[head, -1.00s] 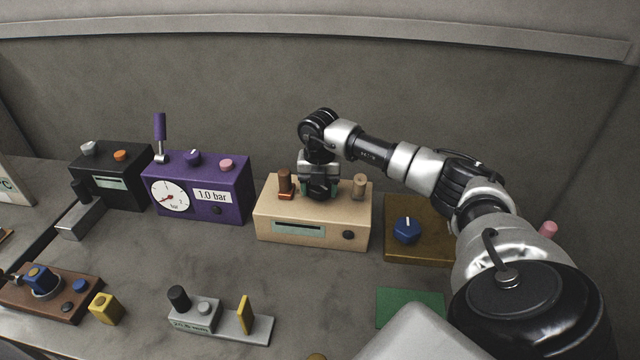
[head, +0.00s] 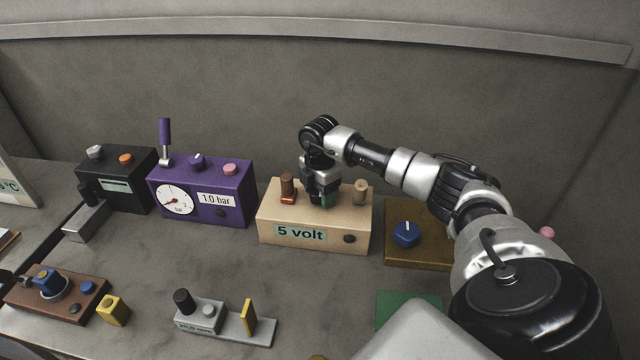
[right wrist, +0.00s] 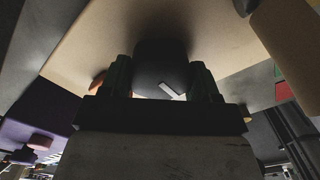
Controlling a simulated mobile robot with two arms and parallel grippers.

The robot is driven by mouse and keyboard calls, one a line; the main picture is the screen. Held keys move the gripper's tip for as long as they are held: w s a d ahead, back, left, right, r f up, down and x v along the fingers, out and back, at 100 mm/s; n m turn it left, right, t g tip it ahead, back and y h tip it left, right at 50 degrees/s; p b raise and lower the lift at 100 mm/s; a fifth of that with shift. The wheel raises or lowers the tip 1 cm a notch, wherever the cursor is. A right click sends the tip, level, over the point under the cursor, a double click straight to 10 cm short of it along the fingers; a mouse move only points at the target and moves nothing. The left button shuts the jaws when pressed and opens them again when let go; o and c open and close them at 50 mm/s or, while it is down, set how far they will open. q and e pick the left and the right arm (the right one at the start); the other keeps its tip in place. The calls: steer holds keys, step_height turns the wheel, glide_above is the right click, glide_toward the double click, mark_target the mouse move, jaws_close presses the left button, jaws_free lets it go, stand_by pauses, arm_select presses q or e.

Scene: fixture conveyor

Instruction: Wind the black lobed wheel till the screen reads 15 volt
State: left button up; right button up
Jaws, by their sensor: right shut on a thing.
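The tan box (head: 275,215) stands in the middle of the head view, and its screen (head: 300,233) reads "5 volt". My right gripper (head: 323,203) points down onto the top of this box, between a brown knob (head: 288,188) and a tan knob (head: 361,191). In the right wrist view the black lobed wheel (right wrist: 160,60) sits between the two fingers, and my right gripper (right wrist: 160,82) is shut on it. A pale pointer mark (right wrist: 172,92) shows on the wheel. In the head view the gripper hides the wheel.
A purple box (head: 235,180) reading "1.0 bar" stands left of the tan box. A brown-gold box with a blue knob (head: 406,234) stands close on its right. A grey unit with a yellow plate (head: 248,317) lies in front. Bare bench separates it from the tan box.

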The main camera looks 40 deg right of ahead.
steer(key=shift+d+r+m, duration=0.1)
steer(key=shift+m, duration=0.3)
steer(key=o, duration=0.9)
step_height(320, 180, up, 11)
steer(key=shift+f+b, duration=0.15)
steer(key=shift+b, duration=0.85)
